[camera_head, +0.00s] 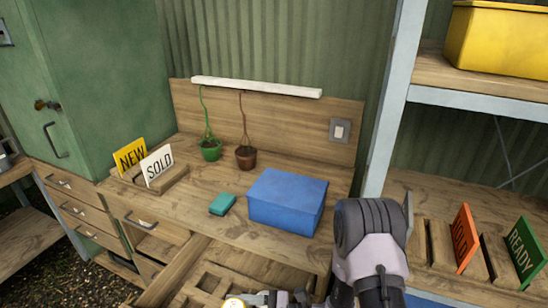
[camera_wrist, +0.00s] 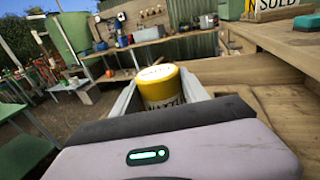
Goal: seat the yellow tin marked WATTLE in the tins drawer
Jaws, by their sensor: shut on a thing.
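The yellow tin marked WATTLE (camera_wrist: 162,93) is between the fingers of my gripper (camera_wrist: 160,100) in the wrist view, its pale lid showing and its lettering partly cut off. In the head view only a bit of the tin (camera_head: 235,302) shows at the bottom edge, beside my gripper (camera_head: 265,298). My gripper is shut on it. An open wooden drawer with square compartments (camera_head: 207,247) lies under the bench top; the tin appears over its near part. How high the tin is above the compartments cannot be told, and the drawer's front is out of view.
A shelf unit (camera_head: 395,100) stands at the right.

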